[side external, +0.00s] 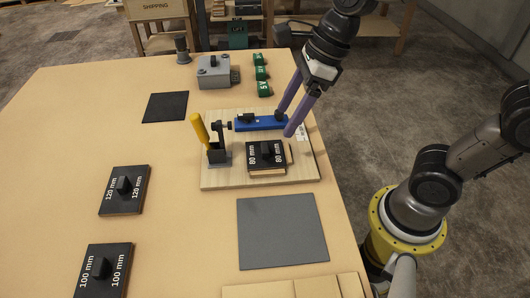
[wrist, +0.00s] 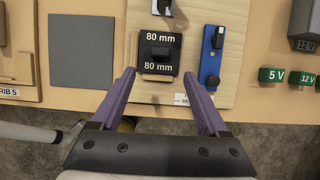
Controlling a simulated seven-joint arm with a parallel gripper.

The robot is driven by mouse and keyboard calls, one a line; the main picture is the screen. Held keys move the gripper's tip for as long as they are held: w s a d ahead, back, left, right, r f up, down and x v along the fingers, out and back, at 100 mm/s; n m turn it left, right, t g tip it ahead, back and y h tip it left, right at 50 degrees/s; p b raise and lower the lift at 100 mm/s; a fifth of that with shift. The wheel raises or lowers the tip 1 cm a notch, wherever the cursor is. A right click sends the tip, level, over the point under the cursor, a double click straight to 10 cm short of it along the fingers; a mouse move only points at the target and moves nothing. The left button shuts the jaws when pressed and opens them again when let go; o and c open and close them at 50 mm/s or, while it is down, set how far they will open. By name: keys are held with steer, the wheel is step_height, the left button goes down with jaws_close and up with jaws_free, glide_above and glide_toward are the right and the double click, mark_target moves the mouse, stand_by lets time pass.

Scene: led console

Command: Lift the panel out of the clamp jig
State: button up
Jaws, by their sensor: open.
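The clamp jig is a pale wooden base board (side external: 225,178) near the table's right edge; it also shows in the wrist view (wrist: 230,40). Its toggle clamp (side external: 217,150) has a yellow handle standing up and leaning left. A black 80 mm block (side external: 266,155) with a raised knob sits on the board, also in the wrist view (wrist: 160,54). A thin light-wood piece (side external: 284,170) shows under the block; I cannot tell whether this is the panel. My gripper (side external: 286,122) is open and empty above the jig's right side. In the wrist view, its fingertips (wrist: 158,75) straddle the block's near end.
A blue bar (side external: 260,123) lies on the board behind the block. Black 120 mm (side external: 124,190) and 100 mm (side external: 102,270) blocks lie left. A bare grey mat (side external: 282,231) is in front. Green tags (side external: 261,74) and a grey box (side external: 212,72) stand behind.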

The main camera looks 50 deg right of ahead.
mark_target(268, 147)
steer(key=x, duration=0.8)
steer(key=shift+w+a, duration=0.1)
steer(key=shift+a, duration=0.05)
jaws_close()
